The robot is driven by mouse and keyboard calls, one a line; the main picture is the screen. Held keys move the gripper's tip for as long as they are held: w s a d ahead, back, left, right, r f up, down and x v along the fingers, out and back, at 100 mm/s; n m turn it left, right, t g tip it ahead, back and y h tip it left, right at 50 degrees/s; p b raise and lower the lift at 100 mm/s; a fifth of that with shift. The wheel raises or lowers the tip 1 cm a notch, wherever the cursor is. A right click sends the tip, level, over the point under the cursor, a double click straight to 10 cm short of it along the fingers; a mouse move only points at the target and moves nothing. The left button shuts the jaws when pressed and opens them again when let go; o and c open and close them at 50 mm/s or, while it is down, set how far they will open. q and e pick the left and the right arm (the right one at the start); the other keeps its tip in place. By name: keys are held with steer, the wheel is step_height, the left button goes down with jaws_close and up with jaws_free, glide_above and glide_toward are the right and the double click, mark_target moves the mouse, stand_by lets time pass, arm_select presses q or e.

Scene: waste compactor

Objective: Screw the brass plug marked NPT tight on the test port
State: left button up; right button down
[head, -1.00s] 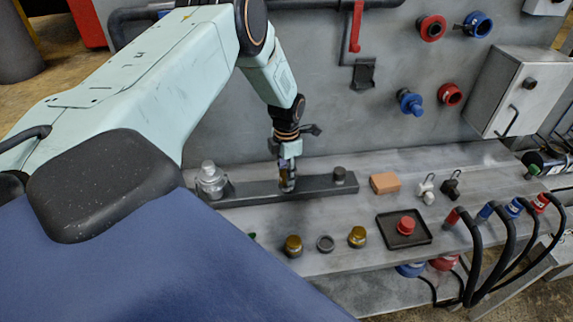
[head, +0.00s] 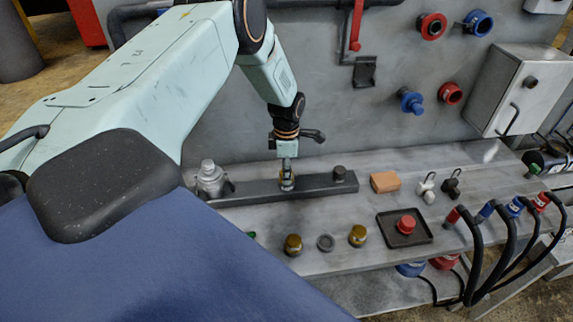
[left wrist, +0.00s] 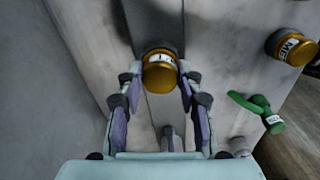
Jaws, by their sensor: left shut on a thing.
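My left gripper (head: 286,172) points down over the middle of the dark bar (head: 325,186) and is shut on a brass plug (head: 287,184). In the left wrist view the plug (left wrist: 160,76) sits between the two fingertips (left wrist: 160,82), with a white label on it that I cannot fully read. The port under it is hidden, so I cannot tell how far the plug is seated. Two other brass plugs, a left one (head: 293,245) and a right one (head: 357,236), stand on the bench in front of the bar. My right gripper is not in view.
A silver fitting (head: 210,178) and a dark knob (head: 339,173) flank the gripper on the bar. To the right are an orange block (head: 384,182) and a black tray (head: 421,236) with a red cap. Hoses (head: 505,245) hang at right.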

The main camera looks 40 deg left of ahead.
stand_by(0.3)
arm_select(q)
steer(key=m, duration=0.5)
steer(key=shift+b, duration=0.35)
steer(key=shift+m, duration=0.3)
steer(key=shift+m, duration=0.9)
steer(key=m+b, duration=0.1)
steer(key=m, duration=0.2)
steer(key=shift+m, duration=0.3)
